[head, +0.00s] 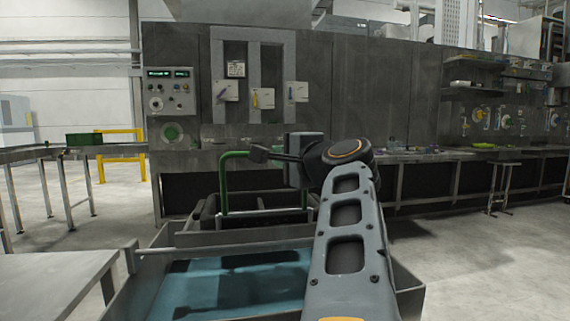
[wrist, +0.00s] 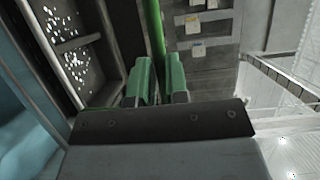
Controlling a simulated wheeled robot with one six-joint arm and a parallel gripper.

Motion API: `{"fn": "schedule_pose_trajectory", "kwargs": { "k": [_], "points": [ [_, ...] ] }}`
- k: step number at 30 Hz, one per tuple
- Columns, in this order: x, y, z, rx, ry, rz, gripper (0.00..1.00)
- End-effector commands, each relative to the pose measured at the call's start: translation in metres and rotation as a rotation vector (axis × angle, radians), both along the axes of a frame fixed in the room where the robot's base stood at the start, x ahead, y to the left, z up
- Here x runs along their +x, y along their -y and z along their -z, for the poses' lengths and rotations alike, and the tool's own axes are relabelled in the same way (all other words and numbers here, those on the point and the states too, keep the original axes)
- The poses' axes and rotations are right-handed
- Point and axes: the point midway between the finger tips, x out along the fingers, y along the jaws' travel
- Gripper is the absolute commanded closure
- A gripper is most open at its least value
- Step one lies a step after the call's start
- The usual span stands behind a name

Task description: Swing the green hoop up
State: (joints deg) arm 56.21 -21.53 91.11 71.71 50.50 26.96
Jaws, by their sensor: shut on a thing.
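The green hoop (head: 223,187) stands upright at a dark tub (head: 208,213) in the head view. Its left leg and top bend show clearly, and part of its right leg shows beside my arm. My gripper (head: 258,154) is at the hoop's top bar, shut on it. In the wrist view a green bar of the hoop (wrist: 154,30) runs up from between the two green-faced fingers of my gripper (wrist: 160,82). The exact contact is partly hidden by the fingers.
A grey-walled bin with a blue inside (head: 222,285) lies in front of the tub. A grey table (head: 55,285) is at the lower left. A long dark machine wall with a control panel (head: 169,90) stands behind. Open floor (head: 480,250) lies to the right.

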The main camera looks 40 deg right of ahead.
Motion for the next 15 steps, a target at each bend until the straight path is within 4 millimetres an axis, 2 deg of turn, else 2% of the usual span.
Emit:
{"fn": "schedule_pose_trajectory", "kwargs": {
  "k": [1,15],
  "points": [
    [0.0004,0.0009,0.0117,0.012,-0.019,-0.006,1.0],
    [-0.0062,-0.0019,0.0159,0.017,-0.025,-0.006,1.0]
  ]
}}
